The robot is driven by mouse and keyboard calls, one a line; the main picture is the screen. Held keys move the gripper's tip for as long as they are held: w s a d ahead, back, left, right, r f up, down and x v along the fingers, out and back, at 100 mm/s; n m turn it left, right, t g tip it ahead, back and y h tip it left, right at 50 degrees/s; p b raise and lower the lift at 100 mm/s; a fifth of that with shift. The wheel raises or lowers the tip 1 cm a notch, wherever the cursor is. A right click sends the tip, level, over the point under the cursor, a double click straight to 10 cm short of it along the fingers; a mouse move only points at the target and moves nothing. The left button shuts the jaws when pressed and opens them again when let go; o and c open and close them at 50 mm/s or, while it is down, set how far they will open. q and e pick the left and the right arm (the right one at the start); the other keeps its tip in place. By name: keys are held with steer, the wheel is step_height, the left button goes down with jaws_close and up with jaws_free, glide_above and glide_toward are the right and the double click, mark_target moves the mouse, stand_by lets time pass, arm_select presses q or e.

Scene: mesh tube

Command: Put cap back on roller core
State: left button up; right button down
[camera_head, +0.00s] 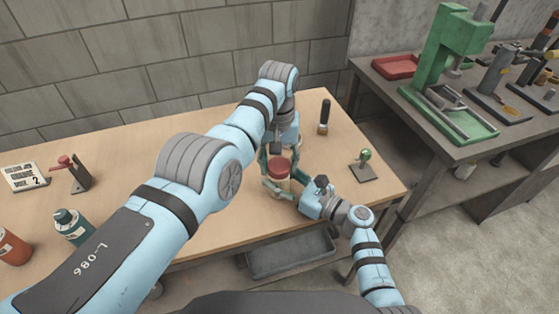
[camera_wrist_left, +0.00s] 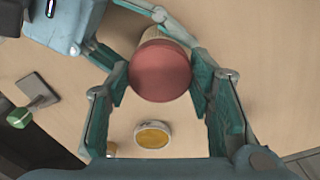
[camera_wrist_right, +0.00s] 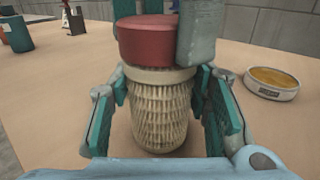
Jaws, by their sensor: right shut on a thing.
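The red cap (camera_head: 279,168) sits level on top of the upright roller core, against its pale rim; whether it is fully seated I cannot tell. The roller core (camera_wrist_right: 160,112) is a cream mesh tube standing on the table. My right gripper (camera_wrist_right: 162,105) is shut on the core's mesh body, below the rim. My left gripper (camera_wrist_left: 160,85) is above, its fingers open on either side of the red cap, which also shows from above in the left wrist view (camera_wrist_left: 160,71). One left finger hides the cap's right side in the right wrist view.
A shallow tin with yellow contents (camera_wrist_right: 272,83) stands beside the core. A black-handled tool (camera_head: 324,117) and a green-knobbed stand (camera_head: 364,166) are on the table's right. Bottles (camera_head: 72,226) and a red-handled device (camera_head: 72,172) are at left. A grey bin (camera_head: 290,255) is below.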

arm_select(q)
steer(key=c, duration=0.3)
steer(key=shift+m, duration=0.3)
steer(key=shift+c, duration=0.3)
steer(key=o, duration=1.4)
steer(key=shift+c, duration=0.2)
step_height(320, 180, up, 7)
steer(key=shift+r, duration=0.2)
arm_select(e)
steer(key=c, duration=0.8)
jaws_free()
